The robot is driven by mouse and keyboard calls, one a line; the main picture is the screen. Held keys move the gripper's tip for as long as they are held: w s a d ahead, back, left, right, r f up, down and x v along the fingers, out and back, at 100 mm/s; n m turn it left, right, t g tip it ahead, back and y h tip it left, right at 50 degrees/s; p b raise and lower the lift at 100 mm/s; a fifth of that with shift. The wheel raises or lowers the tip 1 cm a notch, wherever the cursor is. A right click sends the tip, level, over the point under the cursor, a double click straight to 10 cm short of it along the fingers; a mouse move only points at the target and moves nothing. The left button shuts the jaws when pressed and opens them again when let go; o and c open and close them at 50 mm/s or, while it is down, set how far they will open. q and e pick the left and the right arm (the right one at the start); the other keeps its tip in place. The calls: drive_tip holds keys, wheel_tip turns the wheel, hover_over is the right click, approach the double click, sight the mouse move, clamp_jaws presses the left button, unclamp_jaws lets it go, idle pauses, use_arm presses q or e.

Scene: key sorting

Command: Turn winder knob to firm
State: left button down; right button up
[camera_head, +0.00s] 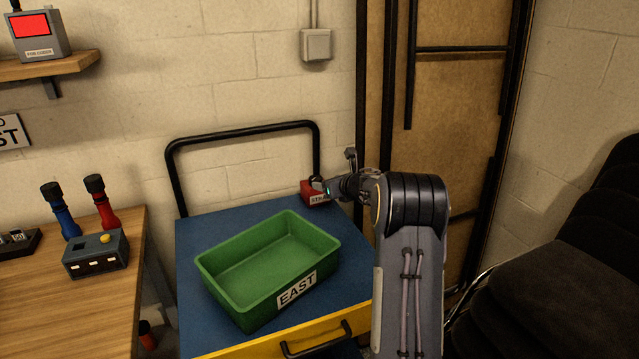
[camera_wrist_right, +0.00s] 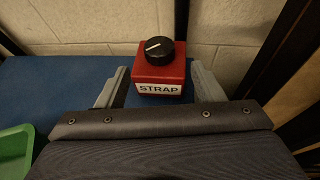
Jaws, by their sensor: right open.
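The winder is a red box (camera_wrist_right: 160,76) labelled STRAP with a black round knob (camera_wrist_right: 159,50) on top. A white pointer line on the knob points to the left, slightly downward. In the head view the red box (camera_head: 310,198) sits at the far right corner of the blue cart top, partly hidden by my right gripper (camera_head: 322,187). In the right wrist view my right gripper (camera_wrist_right: 158,88) is open, with one finger on each side of the box's lower part, apart from it. The knob stands beyond the fingertips. My left gripper is not in view.
A green bin (camera_head: 205,270) labelled EAST stands on the blue cart top (camera_head: 190,235), left of my right arm. A black rail (camera_head: 245,130) rises behind the cart. A wooden table (camera_head: 90,310) is at left, and dark stacked chairs (camera_head: 560,290) are at right.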

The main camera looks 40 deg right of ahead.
sight(319, 181)
drive_tip(key=p+x, duration=0.1)
drive_tip(key=x, duration=0.5)
drive_tip(key=shift+w, duration=0.1)
drive_tip(key=shift+c, duration=0.2)
drive_tip(key=c, duration=0.9)
